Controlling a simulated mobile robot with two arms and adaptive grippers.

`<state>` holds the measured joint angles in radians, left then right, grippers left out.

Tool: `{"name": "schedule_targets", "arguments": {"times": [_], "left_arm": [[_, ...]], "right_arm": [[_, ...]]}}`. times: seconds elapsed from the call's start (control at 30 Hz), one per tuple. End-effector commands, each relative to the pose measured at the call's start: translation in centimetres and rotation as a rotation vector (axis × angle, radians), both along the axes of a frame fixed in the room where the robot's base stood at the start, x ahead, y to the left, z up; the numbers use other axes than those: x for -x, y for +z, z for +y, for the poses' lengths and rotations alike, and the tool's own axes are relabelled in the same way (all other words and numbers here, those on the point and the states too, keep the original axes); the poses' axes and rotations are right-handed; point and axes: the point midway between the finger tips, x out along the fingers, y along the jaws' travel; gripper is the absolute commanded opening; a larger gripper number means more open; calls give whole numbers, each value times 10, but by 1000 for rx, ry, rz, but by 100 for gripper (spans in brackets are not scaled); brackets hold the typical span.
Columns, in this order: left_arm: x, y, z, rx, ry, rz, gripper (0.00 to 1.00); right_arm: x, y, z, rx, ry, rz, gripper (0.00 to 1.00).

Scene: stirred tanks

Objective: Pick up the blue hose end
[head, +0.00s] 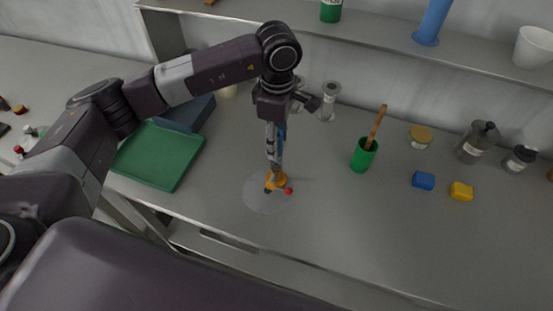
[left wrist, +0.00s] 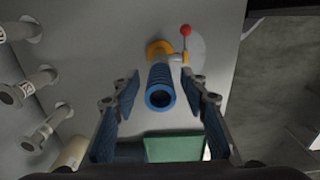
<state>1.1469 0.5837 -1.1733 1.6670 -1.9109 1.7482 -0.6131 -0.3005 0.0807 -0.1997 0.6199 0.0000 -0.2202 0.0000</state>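The blue hose end (left wrist: 160,88) is a ribbed blue tube with its open mouth facing the left wrist camera. In the head view only a sliver of blue (head: 282,132) shows beside my left gripper (head: 274,152). The hose rises from an orange fitting (left wrist: 158,47) with a red knob (left wrist: 185,30) on a round grey plate. In the left wrist view my left gripper (left wrist: 160,84) is open. Its two blue-padded fingers stand left and right of the hose, with gaps on both sides. My right gripper is not in view.
A green tray (head: 160,157) lies left of the plate. Steel flanged fittings (head: 329,100) stand behind the gripper. A green cup (head: 363,158) stands to the right, with blue (head: 423,181) and yellow (head: 461,191) blocks beyond. A shelf (head: 390,38) runs along the back.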

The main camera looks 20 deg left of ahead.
Motion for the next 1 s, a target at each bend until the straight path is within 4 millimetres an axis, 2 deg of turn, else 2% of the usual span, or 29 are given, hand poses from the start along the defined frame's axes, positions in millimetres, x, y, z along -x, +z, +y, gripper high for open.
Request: {"name": "schedule_targets", "arguments": {"times": [0.03, 0.33, 0.8, 1.0], "left_arm": [[0, 0, 0, 0, 0, 0, 32], [0, 1, 0, 1, 0, 0, 0], [0, 2, -1, 2, 0, -1, 0], [-2, 15, -1, 2, 0, -4, 0]], "right_arm": [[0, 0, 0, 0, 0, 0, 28], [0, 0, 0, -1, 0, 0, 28], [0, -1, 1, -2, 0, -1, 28], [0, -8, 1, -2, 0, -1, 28]]}}
